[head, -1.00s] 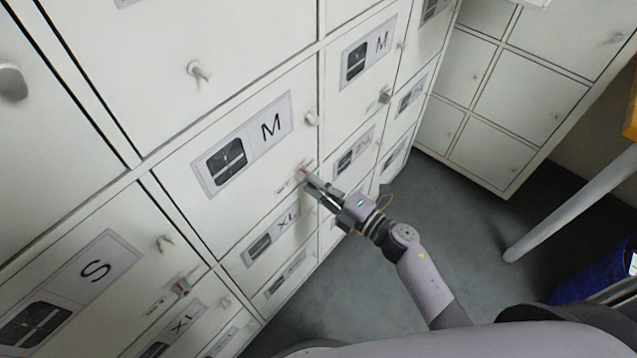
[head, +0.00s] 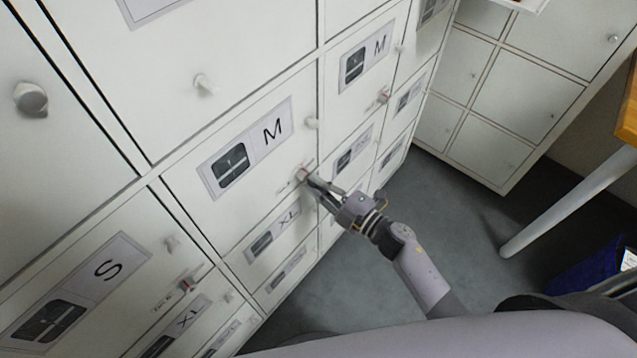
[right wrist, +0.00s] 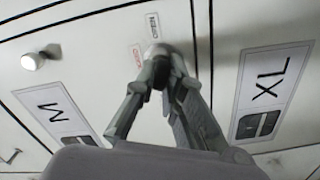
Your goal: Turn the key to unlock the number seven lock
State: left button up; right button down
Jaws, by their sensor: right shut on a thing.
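My right gripper (head: 311,182) reaches the lower right part of a white locker door (head: 225,195) labelled M. Its fingers are closed at the lock (head: 302,173), on what I take to be the key, which the fingertips mostly hide. In the right wrist view the fingers (right wrist: 160,84) meet just below the round pale lock (right wrist: 158,52). A small red-edged label (right wrist: 138,57) and a dark-printed label (right wrist: 154,24) sit beside it. I cannot read a number seven on the lock. My left gripper is not in view.
A white knob (head: 311,123) is on the same door above the lock. Other lockers have similar locks, one at lower left (head: 186,286) and one at right (head: 383,97). A table leg (head: 560,210) and blue bin (head: 596,272) stand right. Grey floor between is clear.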

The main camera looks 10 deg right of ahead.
jog(key=shift+w+a+r, duration=0.1)
jog(key=shift+r, duration=0.1)
jog(key=shift+r+m+p, duration=0.15)
jog(key=shift+m+p, duration=0.8)
jog(key=shift+m, duration=0.25)
jog(key=shift+w+m+p, duration=0.1)
jog(key=shift+m+p, duration=0.5)
jog(key=shift+m, duration=0.6)
